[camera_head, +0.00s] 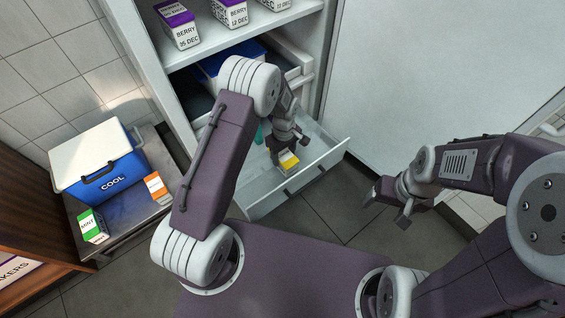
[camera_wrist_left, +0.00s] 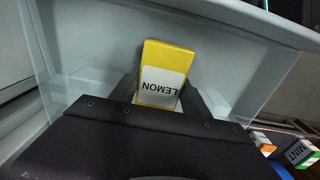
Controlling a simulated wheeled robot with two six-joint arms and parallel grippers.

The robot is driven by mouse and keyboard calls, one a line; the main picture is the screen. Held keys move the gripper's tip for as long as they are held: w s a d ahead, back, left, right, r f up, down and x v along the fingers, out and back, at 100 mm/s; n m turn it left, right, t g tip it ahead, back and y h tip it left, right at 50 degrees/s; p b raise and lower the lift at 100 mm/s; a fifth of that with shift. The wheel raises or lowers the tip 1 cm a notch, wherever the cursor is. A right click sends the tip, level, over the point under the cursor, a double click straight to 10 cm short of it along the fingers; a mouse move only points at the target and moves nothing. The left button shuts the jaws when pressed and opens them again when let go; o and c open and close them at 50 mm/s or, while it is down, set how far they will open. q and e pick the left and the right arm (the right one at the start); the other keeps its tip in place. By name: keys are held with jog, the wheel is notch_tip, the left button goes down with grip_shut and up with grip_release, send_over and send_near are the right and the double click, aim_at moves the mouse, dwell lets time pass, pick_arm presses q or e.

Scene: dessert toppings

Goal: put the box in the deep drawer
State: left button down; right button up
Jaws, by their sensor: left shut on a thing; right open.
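A yellow box with a white label (camera_head: 287,160) is inside the open deep drawer (camera_head: 330,158). In the left wrist view the same box (camera_wrist_left: 165,62) reads LEMON and stands between the fingers. My left gripper (camera_head: 283,152) reaches down into the drawer and is shut on the yellow box. Whether the box touches the drawer floor I cannot tell. In the left wrist view the drawer wall (camera_wrist_left: 225,20) shows behind the box. My right gripper (camera_head: 388,204) is open and empty, to the right of the drawer above the floor.
A blue COOL cooler (camera_head: 112,172) stands on a metal bench at the left, with a green MINT box (camera_head: 91,226) and an orange box (camera_head: 157,187). BERRY boxes (camera_head: 182,28) stand on the shelf above.

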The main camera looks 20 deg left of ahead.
aim_at(283, 156)
pick_arm(q)
notch_tip(283, 156, down, 4)
jog(key=shift+r+b, duration=0.1)
jog(key=shift+b, duration=1.15)
jog(key=shift+r, duration=0.2)
jog(key=c, duration=0.5)
grip_release()
jog(key=shift+f, duration=0.15)
notch_tip(283, 156, up, 12)
jog(key=p, duration=0.8)
jog(key=shift+r, duration=0.2)
jog(key=s+a+r+m, duration=0.1)
jog(key=s+r+m, duration=0.2)
jog(key=s, duration=0.3)
jog(key=s+a+r+m, duration=0.2)
jog(key=s+r+m, duration=0.1)
jog(key=s+r, duration=0.2)
jog(key=s+a+r+m+t, duration=0.1)
jog(key=s+r+m, duration=0.3)
jog(key=s, duration=0.3)
jog(key=shift+a+r, duration=0.2)
jog(key=shift+a, duration=0.05)
